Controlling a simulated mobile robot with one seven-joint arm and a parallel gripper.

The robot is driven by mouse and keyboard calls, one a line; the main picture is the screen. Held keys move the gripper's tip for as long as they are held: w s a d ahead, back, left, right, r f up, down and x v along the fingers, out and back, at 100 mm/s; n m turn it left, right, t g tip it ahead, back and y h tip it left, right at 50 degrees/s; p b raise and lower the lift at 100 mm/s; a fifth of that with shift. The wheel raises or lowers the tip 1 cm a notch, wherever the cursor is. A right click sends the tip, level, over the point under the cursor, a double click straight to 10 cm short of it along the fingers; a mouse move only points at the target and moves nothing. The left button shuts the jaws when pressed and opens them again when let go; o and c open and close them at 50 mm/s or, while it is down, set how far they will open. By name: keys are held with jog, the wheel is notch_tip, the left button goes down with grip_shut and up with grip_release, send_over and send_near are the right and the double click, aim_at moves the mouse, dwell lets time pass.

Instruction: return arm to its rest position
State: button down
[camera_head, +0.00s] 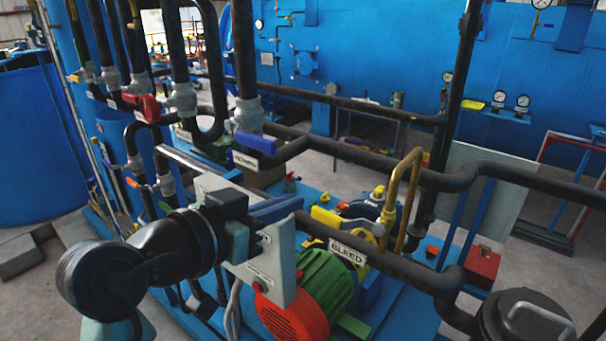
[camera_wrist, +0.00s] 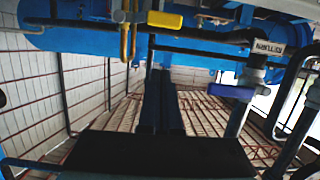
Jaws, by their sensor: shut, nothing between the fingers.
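My arm reaches in from the lower left of the head view, its black rounded joints in front of the pipework. My gripper (camera_head: 296,204) points to the right, above a pale grey panel and near the pipe labelled BLEED. Its two blue fingers lie together with nothing between them. In the wrist view the gripper (camera_wrist: 160,75) shows as two dark blue fingers side by side, extending from a black body. I cannot tell the exact gap between the fingers and the nearest pipes.
A black pipe labelled BLEED (camera_head: 348,253) runs close by, above a green and red motor (camera_head: 308,296). Black vertical pipes with a blue valve handle (camera_head: 256,143) stand behind. A RETURN-labelled pipe (camera_wrist: 268,47) and yellow handle (camera_wrist: 164,19) show in the wrist view.

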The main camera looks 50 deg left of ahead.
jog(key=w+d+r+m+t+b, duration=0.1)
jog(key=w+d+r+t, duration=0.1)
jog(key=w+d+r, duration=0.35)
jog(key=w+d+r+t+b, duration=0.1)
jog(key=w+d+r+t, duration=0.2)
jog(key=d+r, duration=0.4)
jog(key=s+d+r+t+h, duration=0.1)
jog(key=s+d+r+t, duration=0.1)
jog(key=d+r, duration=0.2)
jog(key=s+d+r+m+t+h, duration=0.1)
jog(key=d+r+t, duration=0.2)
jog(key=d, duration=0.7)
jog(key=s+d+r+m+t+h, duration=0.1)
jog(key=s+d+r+t, duration=0.1)
jog(key=d+r, duration=0.3)
jog(key=shift+s+d+r+t+b, duration=0.3)
jog(key=shift+s+d+b, duration=0.1)
jog(key=shift+d, duration=0.65)
